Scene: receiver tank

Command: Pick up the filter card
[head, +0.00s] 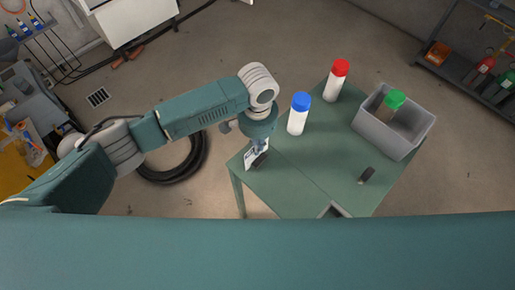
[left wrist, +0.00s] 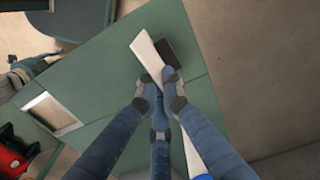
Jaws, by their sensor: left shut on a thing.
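The filter card appears as a flat white card (head: 250,156) at the left corner of the green table in the head view. In the left wrist view the white card (left wrist: 147,52) stands narrow, like a strip seen nearly edge-on. My left gripper (head: 259,150) is above that corner, with its fingers (left wrist: 168,82) shut on the card's near end. A dark block (left wrist: 170,53) is right beside the card; I cannot tell whether they touch. The fingers hide the card's lower part. My right gripper is not in view.
A blue-capped bottle (head: 298,115) and a red-capped bottle (head: 337,80) stand on the table (head: 305,160). A grey bin (head: 405,143) holds a green-capped bottle (head: 394,101). A small dark object (head: 367,174) lies at the right. The table's middle is clear.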

